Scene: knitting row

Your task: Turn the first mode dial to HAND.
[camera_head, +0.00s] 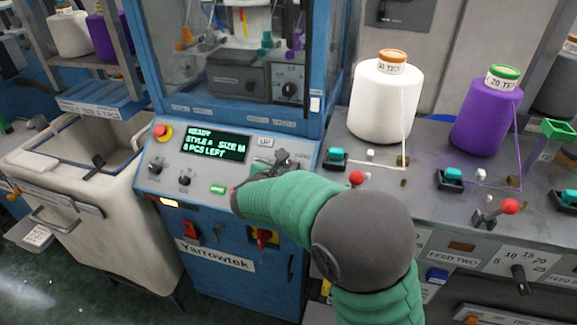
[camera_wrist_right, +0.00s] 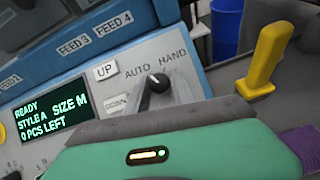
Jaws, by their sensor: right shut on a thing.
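The mode dial (camera_wrist_right: 158,84) is a black knob on the grey panel of the blue machine, between the labels AUTO (camera_wrist_right: 138,68) and HAND (camera_wrist_right: 173,56). My right gripper (camera_head: 283,160) is at the upper right of the panel and shut on the dial. My left gripper is not in view.
A green-lettered display (camera_head: 215,146) and a red stop button (camera_head: 162,132) are on the panel (camera_head: 150,178). Right of the arm, white (camera_head: 382,105) and purple (camera_head: 487,120) yarn cones stand on a grey bench, with red-knobbed levers (camera_head: 509,207) in front.

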